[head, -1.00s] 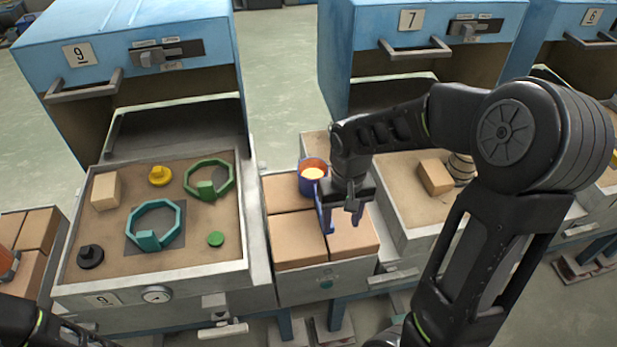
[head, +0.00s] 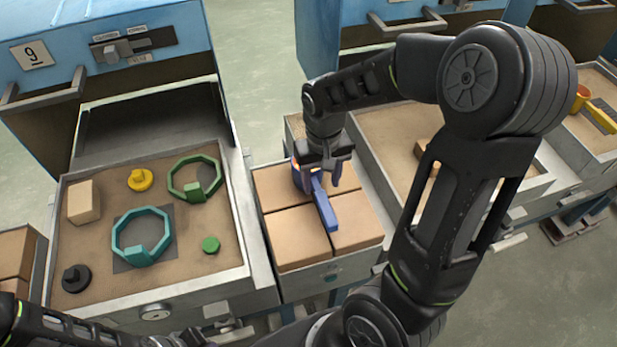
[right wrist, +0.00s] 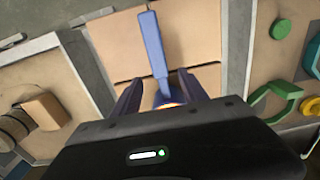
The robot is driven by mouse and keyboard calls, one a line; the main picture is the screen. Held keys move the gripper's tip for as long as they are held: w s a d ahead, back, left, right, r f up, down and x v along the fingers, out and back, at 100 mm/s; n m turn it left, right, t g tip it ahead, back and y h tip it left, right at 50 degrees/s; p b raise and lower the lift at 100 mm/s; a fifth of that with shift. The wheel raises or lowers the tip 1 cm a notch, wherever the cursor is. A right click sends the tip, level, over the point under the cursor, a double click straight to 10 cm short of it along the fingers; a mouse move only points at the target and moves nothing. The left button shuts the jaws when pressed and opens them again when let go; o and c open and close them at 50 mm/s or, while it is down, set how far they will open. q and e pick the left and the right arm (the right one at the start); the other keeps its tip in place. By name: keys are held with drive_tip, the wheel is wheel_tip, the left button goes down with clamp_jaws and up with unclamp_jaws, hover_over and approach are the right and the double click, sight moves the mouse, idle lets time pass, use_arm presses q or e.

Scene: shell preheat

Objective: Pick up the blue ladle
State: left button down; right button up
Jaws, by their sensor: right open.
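The blue ladle lies on the tan blocks of the middle tray (head: 270,245). Its blue handle (head: 324,207) points toward the front of the tray, and its bowl, with a glowing orange content, is mostly hidden behind my right gripper (head: 320,180). In the right wrist view the handle (right wrist: 153,45) runs away from the gripper, and the bowl's orange edge shows at the palm. My right gripper (right wrist: 160,92) is open, its fingers on either side of the handle's bowl end, with gaps visible. My left gripper is not in view; only part of my left arm shows.
A sand tray (head: 190,300) at left holds a teal ring (head: 116,245), a green ring (head: 190,160), a tan block (head: 84,202) and small knobs. Furnace 9 (head: 50,75) stands behind it. A yellow ladle (head: 600,117) lies at far right.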

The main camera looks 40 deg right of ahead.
sight(320, 193)
drive_tip(key=shift+f, duration=0.75)
drive_tip(key=shift+f+p, duration=0.3)
drive_tip(key=shift+f, duration=2.3)
clamp_jaws()
